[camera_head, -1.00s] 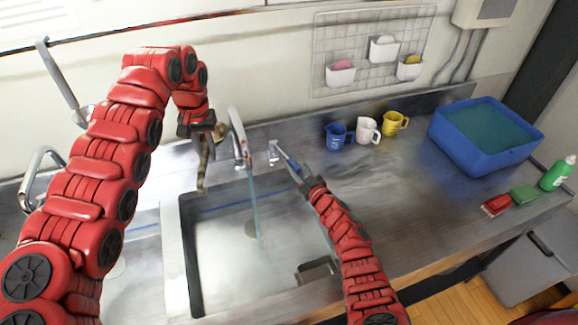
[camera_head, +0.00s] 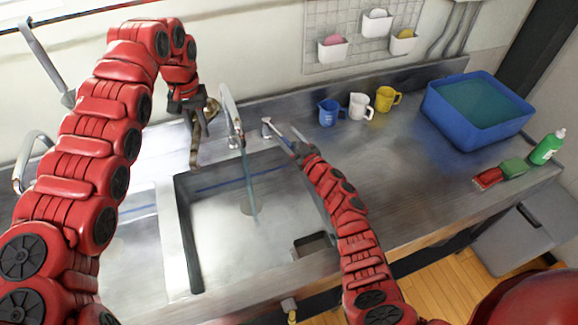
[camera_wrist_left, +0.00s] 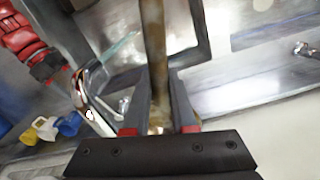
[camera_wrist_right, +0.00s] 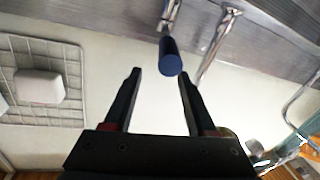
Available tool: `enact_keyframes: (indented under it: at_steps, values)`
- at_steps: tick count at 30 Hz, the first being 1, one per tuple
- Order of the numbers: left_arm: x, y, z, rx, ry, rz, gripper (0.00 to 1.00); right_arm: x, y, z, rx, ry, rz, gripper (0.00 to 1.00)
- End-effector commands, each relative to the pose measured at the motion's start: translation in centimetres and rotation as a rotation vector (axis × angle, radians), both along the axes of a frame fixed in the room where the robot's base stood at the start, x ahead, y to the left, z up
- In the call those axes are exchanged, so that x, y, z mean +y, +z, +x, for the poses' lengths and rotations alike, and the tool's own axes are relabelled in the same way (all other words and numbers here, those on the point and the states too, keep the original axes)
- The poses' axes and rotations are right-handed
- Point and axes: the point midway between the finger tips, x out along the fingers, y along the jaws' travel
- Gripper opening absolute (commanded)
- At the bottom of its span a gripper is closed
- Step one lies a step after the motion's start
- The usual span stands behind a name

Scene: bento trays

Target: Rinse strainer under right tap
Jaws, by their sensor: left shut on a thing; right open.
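My left gripper (camera_head: 190,108) is shut on a thin brownish-gold piece, which I take to be the strainer (camera_head: 196,150). It hangs left of the right tap (camera_head: 232,115), above the sink's back edge. In the left wrist view the held piece (camera_wrist_left: 154,60) is a rod between the fingers; no mesh bowl can be made out. A thin water stream (camera_head: 252,190) runs from the right tap into the basin, apart from the strainer. My right gripper (camera_head: 293,143) is open near the tap's lever (camera_head: 268,128). In the right wrist view a blue-ended cylinder (camera_wrist_right: 171,62) lies ahead between the open fingers, apparently untouched.
The right basin (camera_head: 215,255) is below. Blue (camera_head: 329,113), white (camera_head: 360,106) and yellow (camera_head: 387,98) cups stand behind the right arm. The middle right counter is clear.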

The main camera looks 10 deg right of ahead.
Motion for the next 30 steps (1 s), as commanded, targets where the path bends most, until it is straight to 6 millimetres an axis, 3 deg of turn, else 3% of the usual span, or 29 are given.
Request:
enact_keyframes:
  at_steps: [11,24,30]
  values:
    - [0.0,0.4,0.0,0.000,0.000,0.000,0.00,0.6,0.3,-5.7,0.001,0.006,-0.003,0.57]
    - [0.0,-0.9,0.0,-0.001,0.000,0.000,0.00,1.1,0.9,-12.9,0.000,0.004,-0.001,0.57]
    - [0.0,-1.4,0.0,0.000,0.000,0.000,0.00,1.2,1.2,-15.1,0.001,0.001,-0.001,0.57]
